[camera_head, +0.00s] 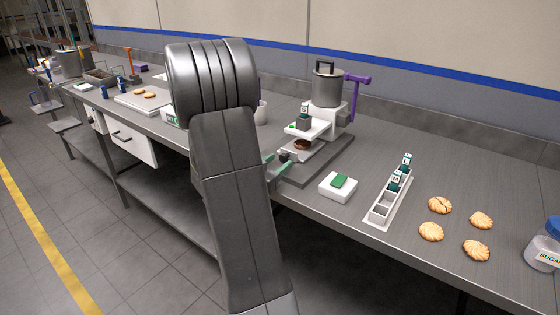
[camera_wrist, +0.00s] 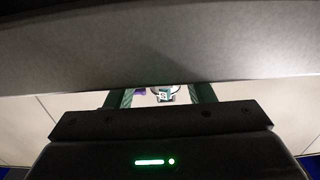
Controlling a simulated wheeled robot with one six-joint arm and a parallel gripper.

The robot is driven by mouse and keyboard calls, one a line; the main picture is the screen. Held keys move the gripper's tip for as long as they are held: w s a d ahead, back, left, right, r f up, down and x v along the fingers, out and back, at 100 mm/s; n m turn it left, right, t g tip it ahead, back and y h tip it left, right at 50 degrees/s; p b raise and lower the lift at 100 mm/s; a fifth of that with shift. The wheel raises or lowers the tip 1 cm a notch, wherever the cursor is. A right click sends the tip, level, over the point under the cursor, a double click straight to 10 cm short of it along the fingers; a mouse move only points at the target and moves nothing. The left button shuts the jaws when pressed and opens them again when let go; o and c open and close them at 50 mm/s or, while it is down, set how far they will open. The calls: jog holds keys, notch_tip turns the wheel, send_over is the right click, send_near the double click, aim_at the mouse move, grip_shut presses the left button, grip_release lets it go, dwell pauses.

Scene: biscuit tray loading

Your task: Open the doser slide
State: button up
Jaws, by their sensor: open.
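The doser (camera_head: 327,90) stands on the bench in the head view, with a grey hopper, a white body and a purple lever (camera_head: 357,80). A block marked S (camera_head: 304,121) sits on its white upper shelf, and a brown round piece (camera_head: 303,145) lies below. A small dark knob (camera_head: 284,157) shows at the doser's front left, perhaps the slide's. My gripper (camera_head: 279,166) is open beside this knob; whether the knob is between the fingers is unclear. In the wrist view, green fingers stand apart (camera_wrist: 162,96), with a marked block (camera_wrist: 164,97) visible beyond. The wide grey surface hides much.
A white box with a green top (camera_head: 339,186) and a narrow tray (camera_head: 380,215) of marked blocks stand right of the doser. Several biscuits (camera_head: 440,205) and a sugar jar (camera_head: 543,247) lie farther right. My arm hides part of the bench.

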jog(key=shift+x, duration=0.95)
jog(key=shift+c, duration=0.2)
